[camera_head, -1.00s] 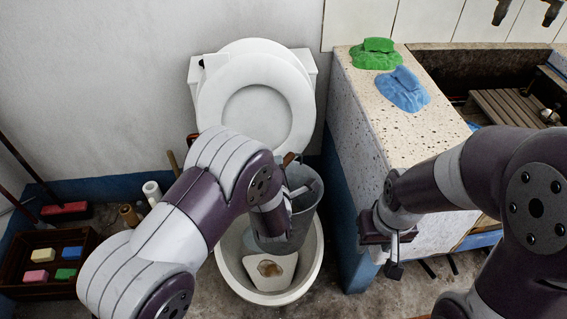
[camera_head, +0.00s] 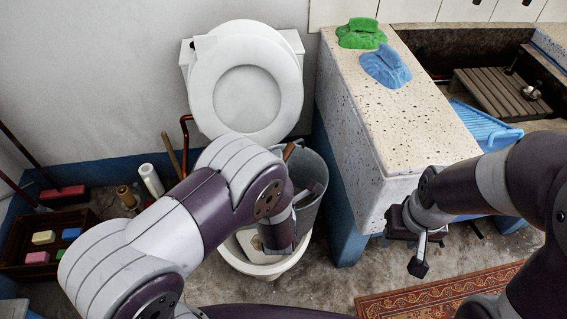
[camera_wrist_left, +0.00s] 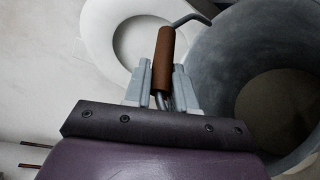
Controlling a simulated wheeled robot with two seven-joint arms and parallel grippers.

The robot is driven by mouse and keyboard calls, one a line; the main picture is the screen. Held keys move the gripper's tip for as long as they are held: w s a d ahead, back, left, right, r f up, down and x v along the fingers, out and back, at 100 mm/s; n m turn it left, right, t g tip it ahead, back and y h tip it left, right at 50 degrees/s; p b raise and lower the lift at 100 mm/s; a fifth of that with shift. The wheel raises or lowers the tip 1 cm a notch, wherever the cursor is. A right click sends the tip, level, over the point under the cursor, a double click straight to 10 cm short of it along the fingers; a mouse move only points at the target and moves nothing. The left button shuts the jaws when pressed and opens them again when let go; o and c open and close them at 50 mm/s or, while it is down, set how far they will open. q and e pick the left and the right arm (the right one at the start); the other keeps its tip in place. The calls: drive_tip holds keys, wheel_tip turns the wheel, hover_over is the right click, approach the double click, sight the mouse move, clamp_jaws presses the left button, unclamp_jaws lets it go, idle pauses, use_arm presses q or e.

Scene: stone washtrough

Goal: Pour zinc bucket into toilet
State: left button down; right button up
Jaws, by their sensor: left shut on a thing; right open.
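The grey zinc bucket (camera_head: 322,170) hangs roughly upright by the toilet's right side, partly hidden by my left arm. It also shows in the left wrist view (camera_wrist_left: 235,60); its inside is dark toward the bottom, and I cannot tell what it holds. My left gripper (camera_wrist_left: 162,88) is shut on the bucket's handle at its brown grip (camera_wrist_left: 163,58). The white toilet (camera_head: 290,268) stands against the wall with its seat and lid raised (camera_head: 208,85); my left arm hides much of the bowl. My right gripper (camera_head: 420,250) is open and empty, low beside the stone trough.
The speckled stone trough (camera_head: 400,125) stands close right of the bucket, with green (camera_head: 361,33) and blue (camera_head: 386,66) cloths on top. A blue washboard-like item (camera_head: 485,125) is at its basin. A crate (camera_head: 20,250) with sponges is left; a patterned rug (camera_head: 420,292) lies front right.

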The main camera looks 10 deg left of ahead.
use_arm(q)
drive_tip(key=shift+w+a+f+n+g+h+p, duration=0.35)
drive_tip(key=shift+w+a+n+g+h, duration=0.2)
drive_tip(key=shift+a+n, duration=0.75)
drive_tip(key=shift+w+a+f+n+g+h+p, duration=0.3)
drive_tip(key=shift+w+a+n+g+h, duration=0.45)
drive_tip(key=shift+a, duration=0.9)
drive_tip(key=shift+w+a+f+n+g+h+p, duration=0.25)
drive_tip(key=shift+w+a+f+n+h, duration=0.15)
drive_tip(key=shift+a+n, duration=0.95)
drive_tip(key=shift+a, duration=0.1)
use_arm(e)
wheel_tip(320, 180, up, 3)
drive_tip(key=shift+f, duration=0.1)
use_arm(q)
drive_tip(key=shift+s, duration=0.1)
